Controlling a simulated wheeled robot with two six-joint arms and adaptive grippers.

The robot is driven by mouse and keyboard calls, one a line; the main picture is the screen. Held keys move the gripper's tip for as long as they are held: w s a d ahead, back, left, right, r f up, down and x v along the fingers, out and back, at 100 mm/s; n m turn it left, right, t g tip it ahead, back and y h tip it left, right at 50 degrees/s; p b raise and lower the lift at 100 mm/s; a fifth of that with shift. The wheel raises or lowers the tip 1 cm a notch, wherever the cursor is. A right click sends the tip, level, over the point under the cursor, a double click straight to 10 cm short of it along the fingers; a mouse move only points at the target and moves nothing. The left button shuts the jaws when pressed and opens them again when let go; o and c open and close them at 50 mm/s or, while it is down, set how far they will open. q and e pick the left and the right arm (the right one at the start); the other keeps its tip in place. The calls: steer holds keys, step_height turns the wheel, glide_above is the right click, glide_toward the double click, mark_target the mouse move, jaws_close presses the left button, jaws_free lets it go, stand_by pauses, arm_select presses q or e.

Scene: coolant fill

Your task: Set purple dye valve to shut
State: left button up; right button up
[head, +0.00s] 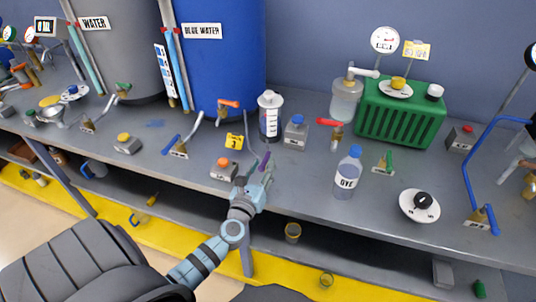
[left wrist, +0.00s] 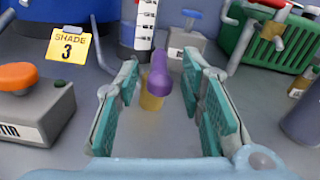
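The purple dye valve (head: 264,160) stands on the bench in front of the white dye cylinder. In the left wrist view its purple handle (left wrist: 159,76) points toward the camera and up, above a brass body (left wrist: 151,98). My left gripper (head: 256,178) is open, with its teal-padded fingers (left wrist: 160,105) on either side of the valve. Gaps show between the pads and the handle, so nothing is gripped. In the head view the fingers partly hide the valve. My right gripper is not in view.
An orange-button box (head: 223,172) sits just left of my left gripper, with a yellow shade card (head: 234,142) behind it. The dye cylinder (head: 270,118) and a blue-button box (head: 296,133) stand behind. A dye bottle (head: 347,176) stands to the right.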

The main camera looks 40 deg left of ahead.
mark_target(267, 157)
arm_select(q)
steer(key=x, duration=0.5)
steer(key=shift+w+a+b, duration=0.15)
steer(key=shift+w+b, duration=0.15)
jaws_close()
